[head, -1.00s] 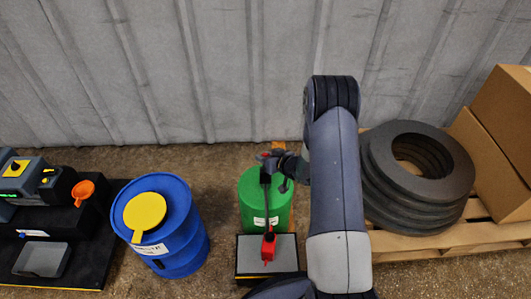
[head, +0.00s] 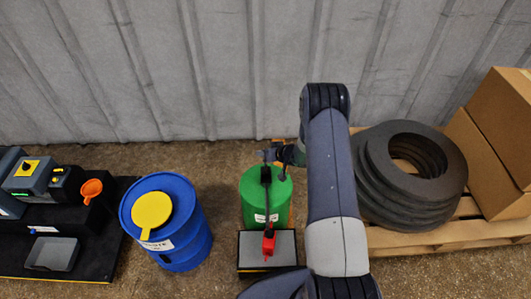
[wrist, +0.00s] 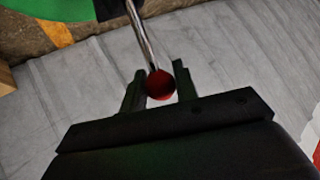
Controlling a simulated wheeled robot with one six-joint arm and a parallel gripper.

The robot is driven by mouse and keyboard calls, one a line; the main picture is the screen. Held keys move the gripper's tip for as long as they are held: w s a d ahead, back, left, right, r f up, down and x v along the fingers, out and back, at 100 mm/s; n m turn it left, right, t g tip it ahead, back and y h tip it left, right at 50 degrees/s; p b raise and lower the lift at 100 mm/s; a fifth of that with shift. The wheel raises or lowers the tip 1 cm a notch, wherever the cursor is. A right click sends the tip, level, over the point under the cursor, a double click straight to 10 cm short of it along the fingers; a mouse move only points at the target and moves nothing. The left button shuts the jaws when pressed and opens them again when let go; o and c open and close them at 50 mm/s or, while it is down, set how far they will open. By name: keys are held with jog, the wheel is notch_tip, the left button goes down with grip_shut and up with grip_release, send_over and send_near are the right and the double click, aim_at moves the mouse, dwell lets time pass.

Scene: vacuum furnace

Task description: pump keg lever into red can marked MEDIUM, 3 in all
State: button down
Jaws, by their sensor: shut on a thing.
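The green keg (head: 254,205) stands upright near the wall, with a black pump and spout on top reaching toward the front. The red can (head: 268,245) stands under the spout end on a grey-topped platform; its marking is too small to read. My gripper (head: 272,155) is over the top of the keg. In the wrist view, my gripper (wrist: 159,88) is shut on the red ball knob of the pump lever (wrist: 160,84), whose metal rod runs up between the jaws. The keg's green top (wrist: 70,10) shows at that view's upper edge.
A blue drum (head: 180,245) with a yellow funnel-like lid (head: 152,209) stands left of the keg. A black bench (head: 95,250) with an orange funnel (head: 91,189) is further left. Stacked dark rings (head: 440,165) and cardboard boxes (head: 505,125) on a pallet lie right. A corrugated wall is behind.

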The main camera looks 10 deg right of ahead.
jog(key=shift+d, duration=0.1)
jog(key=c, duration=1.1)
grip_release()
jog(key=shift+c, duration=0.2)
jog(key=p+v, duration=0.2)
jog(key=v, duration=0.8)
jog(key=shift+s+d+r, duration=0.15)
jog(key=shift+s+r, duration=0.05)
jog(key=shift+s, duration=0.05)
jog(key=b+x, duration=0.2)
jog(key=x, duration=0.9)
jog(key=shift+s+r, duration=0.15)
jog(key=shift+s, duration=0.05)
